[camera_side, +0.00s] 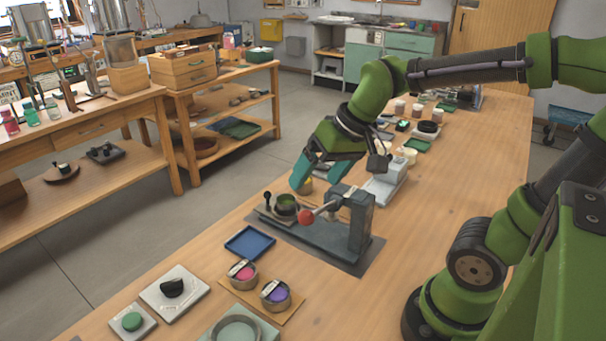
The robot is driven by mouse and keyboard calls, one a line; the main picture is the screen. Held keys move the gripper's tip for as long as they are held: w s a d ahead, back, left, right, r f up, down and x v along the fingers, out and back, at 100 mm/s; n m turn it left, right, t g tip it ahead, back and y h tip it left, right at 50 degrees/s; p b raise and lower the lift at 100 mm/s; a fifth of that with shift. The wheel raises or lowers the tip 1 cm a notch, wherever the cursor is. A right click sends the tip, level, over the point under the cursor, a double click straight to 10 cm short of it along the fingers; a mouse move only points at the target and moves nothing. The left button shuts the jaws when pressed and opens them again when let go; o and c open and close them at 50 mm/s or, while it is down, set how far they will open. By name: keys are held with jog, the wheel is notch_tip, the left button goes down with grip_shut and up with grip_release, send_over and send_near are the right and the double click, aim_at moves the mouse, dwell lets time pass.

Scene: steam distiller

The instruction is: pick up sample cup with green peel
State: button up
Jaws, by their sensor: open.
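A small dark cup with green contents (286,201) sits on the left end of the grey lever device (325,238), next to a small black knob. I take it for the sample cup with green peel, though the contents are too small to make out fully. My gripper (316,181) is above and behind the device, to the upper right of this cup. Its teal fingers are spread and point down, apart from the cup. A cup with yellow contents (307,185) shows just below the fingers, partly hidden by them.
Cups with pink (243,272) and purple (275,294) contents stand on a wooden board in front. An empty blue tray (249,243) lies left of the device. The device's red-knobbed lever (306,217) sticks out beside the green cup. A pale grey instrument (385,188) stands behind.

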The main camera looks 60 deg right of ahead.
jog(key=w+d+f+n+g, duration=0.25)
jog(key=w+d, duration=0.25)
jog(key=w, duration=0.4)
jog(key=n+g+h, duration=0.1)
jog(key=n+g, duration=0.2)
jog(key=n, duration=0.3)
send_over(286, 197)
jog(key=s+a, duration=0.1)
jog(key=a, duration=0.2)
notch_tip(286, 197, down, 12)
jog(key=shift+s+d+r, duration=0.1)
jog(key=shift+d+r, duration=0.05)
jog(key=shift+r, duration=0.1)
jog(key=shift+s+d+f, duration=0.1)
jog(key=shift+d+f, duration=0.15)
jog(key=shift+f, duration=1.1)
jog(key=shift+d+f, duration=0.2)
jog(key=shift+f, duration=1.15)
jog(key=shift+c, duration=0.4)
